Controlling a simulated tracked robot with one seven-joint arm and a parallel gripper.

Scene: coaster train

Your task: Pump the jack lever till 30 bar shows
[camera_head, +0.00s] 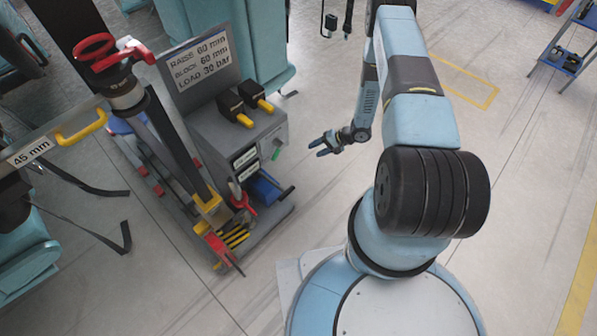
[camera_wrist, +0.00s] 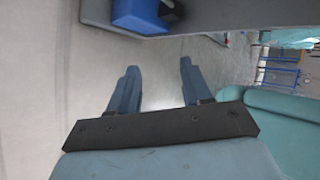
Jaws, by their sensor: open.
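A grey jack cart (camera_head: 215,125) stands left of centre in the head view. Its sign (camera_head: 199,63) reads raise 60 mm, block 60 mm, load 30 bar. Two small label-like panels (camera_head: 246,165) are on its front face, too small to read. A red lever-like part (camera_head: 222,250) is low at its front, and a red handle (camera_head: 241,198) is beside the blue block (camera_head: 264,187). I cannot tell which is the jack lever. My gripper (camera_head: 322,144) is open and empty, right of the cart and apart from it. In the wrist view its two fingers (camera_wrist: 158,68) are spread over the floor.
Two black-and-yellow pieces (camera_head: 242,104) sit on the cart top. A post with a red ring (camera_head: 95,46) and a 45 mm tag (camera_head: 29,152) are at left. Teal seats (camera_head: 25,262) border the left side. A blue rack (camera_head: 566,60) is far right.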

